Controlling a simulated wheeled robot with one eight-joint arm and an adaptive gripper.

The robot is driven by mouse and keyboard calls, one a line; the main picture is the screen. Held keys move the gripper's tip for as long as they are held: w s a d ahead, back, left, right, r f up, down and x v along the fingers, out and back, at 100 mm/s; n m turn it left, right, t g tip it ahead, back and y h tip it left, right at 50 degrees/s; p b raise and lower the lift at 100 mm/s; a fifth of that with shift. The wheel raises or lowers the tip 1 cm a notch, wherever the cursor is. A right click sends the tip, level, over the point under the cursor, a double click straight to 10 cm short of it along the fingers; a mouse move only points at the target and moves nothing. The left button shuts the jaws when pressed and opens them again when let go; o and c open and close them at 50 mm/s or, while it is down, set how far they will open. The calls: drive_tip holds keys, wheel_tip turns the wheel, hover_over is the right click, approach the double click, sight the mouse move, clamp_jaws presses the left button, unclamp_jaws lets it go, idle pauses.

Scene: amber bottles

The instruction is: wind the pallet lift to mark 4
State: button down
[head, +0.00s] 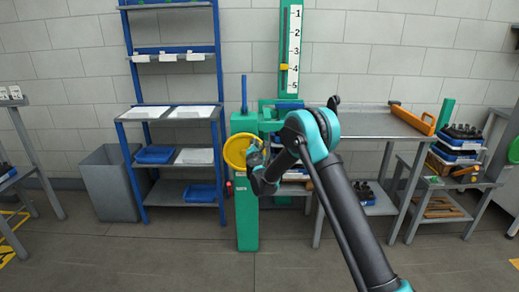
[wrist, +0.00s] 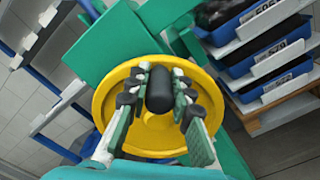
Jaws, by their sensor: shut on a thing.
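The pallet lift (head: 245,220) is a green post standing in front of the wall. Its yellow handwheel (head: 236,148) faces me and also shows large in the wrist view (wrist: 108,104). A black crank knob (wrist: 160,92) sticks out from the wheel. My gripper (head: 257,165) is at the wheel's right side, its fingers shut on the knob, one on each side (wrist: 160,98). A white scale (head: 294,30) marked 1 to 5 runs down the green mast. The yellow pointer (head: 284,67) is about level with mark 4. My arm hides part of the lift.
A blue shelf rack (head: 218,80) and a grey bin (head: 105,180) stand left. A metal table (head: 375,122) stands right, with an orange-handled thing at its end. Stacked blue trays (wrist: 260,62) sit close right of the wheel. The floor in front is clear.

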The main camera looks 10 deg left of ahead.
drive_tip(key=a+n, duration=0.1)
drive_tip(key=a+r+n, duration=0.1)
drive_tip(key=n, duration=0.1)
drive_tip(key=shift+s+a+r, duration=0.15)
drive_tip(key=shift+s+a, duration=0.1)
drive_tip(key=shift+s, duration=0.1)
drive_tip(key=n, duration=0.1)
drive_tip(key=a+n, duration=0.1)
drive_tip(key=a, duration=0.1)
drive_tip(key=shift+s+a+r+n, duration=0.2)
drive_tip(key=shift+s+r+n, duration=0.1)
drive_tip(key=shift+r+n, duration=0.1)
drive_tip(key=shift+s+a, duration=0.15)
drive_tip(key=shift+a, duration=0.5)
drive_tip(key=c, duration=1.3)
unclamp_jaws()
drive_tip(key=v, duration=1.2)
